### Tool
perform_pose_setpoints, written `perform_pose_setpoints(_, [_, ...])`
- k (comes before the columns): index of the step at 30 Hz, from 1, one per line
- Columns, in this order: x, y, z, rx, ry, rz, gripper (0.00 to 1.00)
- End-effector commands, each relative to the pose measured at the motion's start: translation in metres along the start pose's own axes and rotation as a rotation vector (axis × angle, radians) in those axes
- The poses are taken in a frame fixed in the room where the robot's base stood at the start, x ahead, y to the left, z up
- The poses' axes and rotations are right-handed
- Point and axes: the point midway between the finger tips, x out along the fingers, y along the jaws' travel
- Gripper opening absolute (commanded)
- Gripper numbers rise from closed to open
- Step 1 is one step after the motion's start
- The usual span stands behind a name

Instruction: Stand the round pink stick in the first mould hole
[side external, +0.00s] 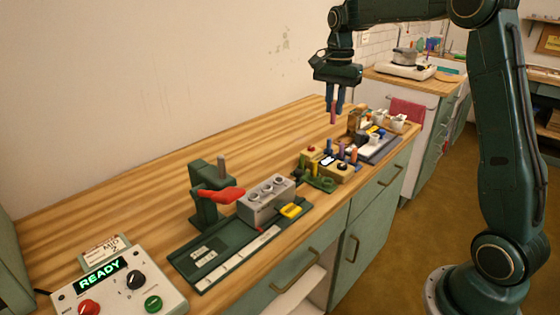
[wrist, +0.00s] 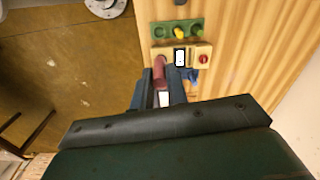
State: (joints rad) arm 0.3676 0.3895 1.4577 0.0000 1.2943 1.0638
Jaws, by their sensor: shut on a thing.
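The round pink stick (side external: 333,115) hangs upright below my gripper (side external: 336,98), which is shut on its upper part. It is held above the far part of the bench, clear of the things beneath. In the wrist view the pink stick (wrist: 160,72) shows between the two fingertips (wrist: 161,86). The grey mould block (side external: 267,203) with a row of round holes in its top stands on the dark green base nearer the camera, well to the left of my gripper. The holes look empty. The mould does not show in the wrist view.
A green press (side external: 206,195) with a red handle (side external: 221,195) stands beside the mould. A wooden block (side external: 338,173) and a green holder (side external: 318,184) with coloured sticks stand between mould and gripper. A control box (side external: 118,283) reading READY is at the near left. The back of the bench is clear.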

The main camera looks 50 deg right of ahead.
Motion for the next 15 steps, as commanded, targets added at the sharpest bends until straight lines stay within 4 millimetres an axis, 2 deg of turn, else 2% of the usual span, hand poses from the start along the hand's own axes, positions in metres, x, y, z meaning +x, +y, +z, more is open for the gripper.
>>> perform_pose_setpoints(5, [0.003, -0.011, 0.015, -0.030, 0.000, 0.000, 0.00])
perform_pose_setpoints(8, [0.007, -0.021, 0.032, -0.060, 0.000, 0.000, 0.00])
perform_pose_setpoints(15, [0.018, -0.051, 0.091, -0.163, 0.000, 0.001, 0.00])
